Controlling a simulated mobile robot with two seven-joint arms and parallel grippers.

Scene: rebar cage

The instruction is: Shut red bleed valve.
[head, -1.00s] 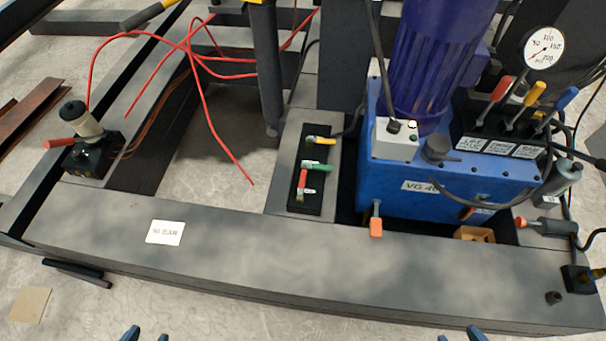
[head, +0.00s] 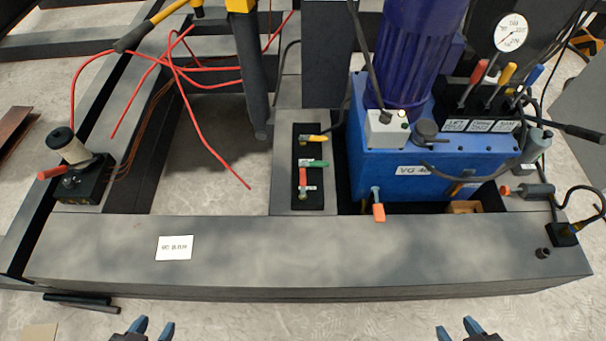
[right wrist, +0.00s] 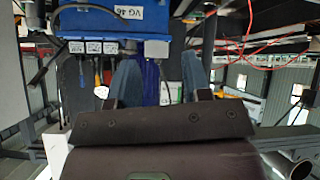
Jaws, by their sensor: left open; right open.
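The red bleed valve handle (head: 303,179) is on a black valve strip (head: 296,205) in the middle of the head view. It points along the strip, below a green handle (head: 315,163) and a yellow handle (head: 314,138), which both lie across it. My left gripper (head: 153,325) is open at the bottom edge, left of the strip and apart from it. My right gripper (head: 456,327) is open at the bottom edge, right of the strip and apart from it. In the right wrist view, its two fingers (right wrist: 158,80) stand apart with nothing held between them.
A blue power unit (head: 400,177) with levers and a gauge (head: 510,33) stands right of the strip. An orange-tipped lever (head: 378,211) hangs at its front. A wide grey beam (head: 330,250) lies between my grippers and the strip. Red hoses (head: 205,140) and another red-handled fitting (head: 82,180) are at left.

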